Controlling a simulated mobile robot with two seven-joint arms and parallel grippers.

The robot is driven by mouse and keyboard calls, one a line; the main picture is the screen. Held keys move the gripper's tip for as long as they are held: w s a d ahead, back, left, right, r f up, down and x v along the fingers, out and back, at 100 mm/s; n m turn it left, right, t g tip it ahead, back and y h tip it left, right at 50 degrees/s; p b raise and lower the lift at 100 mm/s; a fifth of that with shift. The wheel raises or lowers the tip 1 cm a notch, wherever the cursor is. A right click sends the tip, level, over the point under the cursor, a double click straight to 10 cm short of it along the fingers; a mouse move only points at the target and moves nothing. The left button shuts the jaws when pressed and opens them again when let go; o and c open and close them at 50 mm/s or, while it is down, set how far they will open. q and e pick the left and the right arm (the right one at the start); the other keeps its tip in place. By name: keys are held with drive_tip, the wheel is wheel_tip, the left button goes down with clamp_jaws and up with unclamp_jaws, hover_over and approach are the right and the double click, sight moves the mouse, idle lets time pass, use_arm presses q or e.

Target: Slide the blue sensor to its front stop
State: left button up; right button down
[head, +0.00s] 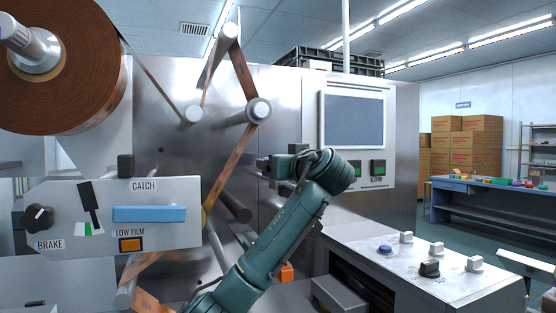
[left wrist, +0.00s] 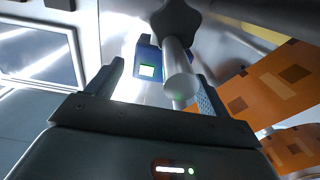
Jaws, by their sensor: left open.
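The blue sensor (left wrist: 146,54) shows in the left wrist view as a small blue block with a lit pale-green window. It lies beyond my left gripper (left wrist: 157,88), between the lines of its two open fingers. A grey rod (left wrist: 180,84) with a dark star-shaped knob (left wrist: 175,20) stands just right of the sensor and partly covers it. No grip on the sensor shows. In the head view my left gripper (head: 272,167) points left near the machine's front plate; the sensor cannot be made out clearly there. My right gripper is in neither view.
Orange-brown film (left wrist: 268,85) runs close to the right finger in the left wrist view. In the head view film passes over rollers (head: 258,110) left of the gripper. A control panel (head: 150,215) stands at left and a screen (head: 354,121) behind. A button console (head: 420,265) is at lower right.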

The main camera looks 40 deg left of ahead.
use_arm(q)
drive_tip(key=shift+x, duration=1.8)
drive_tip(key=shift+c, duration=0.6)
